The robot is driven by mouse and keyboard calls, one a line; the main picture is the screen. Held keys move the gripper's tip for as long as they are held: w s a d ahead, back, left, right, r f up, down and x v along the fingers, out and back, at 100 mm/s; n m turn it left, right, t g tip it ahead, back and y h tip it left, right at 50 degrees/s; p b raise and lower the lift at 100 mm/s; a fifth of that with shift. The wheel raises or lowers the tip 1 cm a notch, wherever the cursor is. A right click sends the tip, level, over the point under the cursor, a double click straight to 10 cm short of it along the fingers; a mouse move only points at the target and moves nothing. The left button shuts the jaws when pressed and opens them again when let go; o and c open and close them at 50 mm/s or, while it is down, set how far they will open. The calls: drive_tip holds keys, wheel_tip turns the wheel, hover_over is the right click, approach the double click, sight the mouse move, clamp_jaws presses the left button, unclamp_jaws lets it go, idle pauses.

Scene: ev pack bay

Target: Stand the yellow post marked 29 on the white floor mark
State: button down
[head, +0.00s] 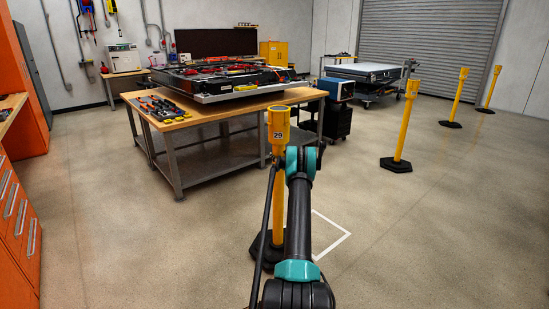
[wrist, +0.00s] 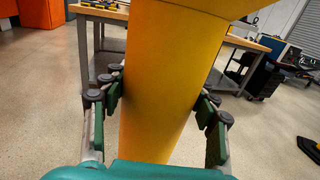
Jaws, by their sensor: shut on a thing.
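The yellow post marked 29 (head: 278,205) stands upright ahead of me, its label near the top and its dark base (head: 262,252) low at the left of my arm. My gripper (wrist: 165,92) is shut on the post's yellow shaft, with green pads on both sides of it in the wrist view. The white floor mark (head: 335,245) is a square outline whose right side shows just right of my arm. Its left part is hidden by my arm and the post. I cannot tell whether the base touches the floor or overlaps the mark.
A workbench (head: 205,118) with a battery pack and tools stands behind the post. A dark cart (head: 336,118) is at its right end. Several other yellow posts, one of them nearest (head: 403,130), stand to the right. Orange drawers (head: 18,225) line the left. Floor right of the mark is clear.

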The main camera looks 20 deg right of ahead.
drive_tip(key=shift+w+d, duration=0.2)
drive_tip(key=shift+d, duration=0.65)
drive_tip(key=shift+w+d, duration=0.2)
drive_tip(key=shift+d, duration=0.65)
drive_tip(key=shift+w+d, duration=0.2)
drive_tip(key=shift+d, duration=0.65)
drive_tip(key=shift+r, duration=0.1)
